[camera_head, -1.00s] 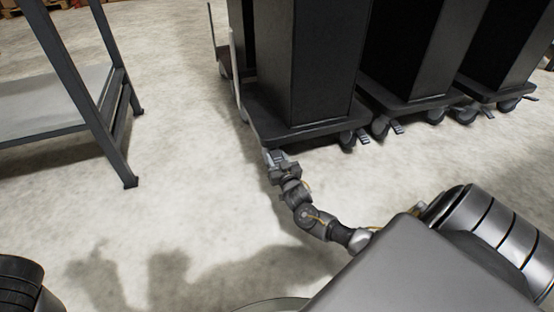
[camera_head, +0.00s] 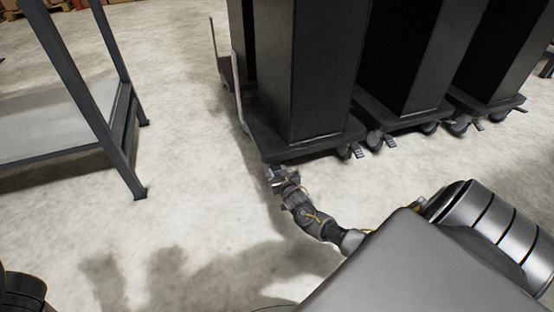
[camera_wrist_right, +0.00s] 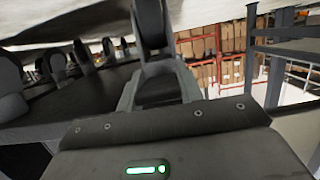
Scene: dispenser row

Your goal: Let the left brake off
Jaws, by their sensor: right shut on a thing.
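The nearest dispenser (camera_head: 322,75) is a tall black column on a dark wheeled base (camera_head: 300,147). My right gripper (camera_head: 275,172) is low at the front left corner of this base, by the left caster. In the right wrist view my right gripper (camera_wrist_right: 155,75) is shut on a dark part at that caster, apparently the left brake (camera_wrist_right: 152,28). The fingers mostly hide the brake, so its up or down position cannot be told. The right caster's brake pedal (camera_head: 357,151) sticks out at the front right. My left gripper is not in view.
Two more black dispensers (camera_head: 408,60) (camera_head: 488,55) on wheeled bases stand in a row to the right. A grey metal table (camera_head: 60,115) stands at the left, its leg near the walkway. Concrete floor between table and dispenser is clear.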

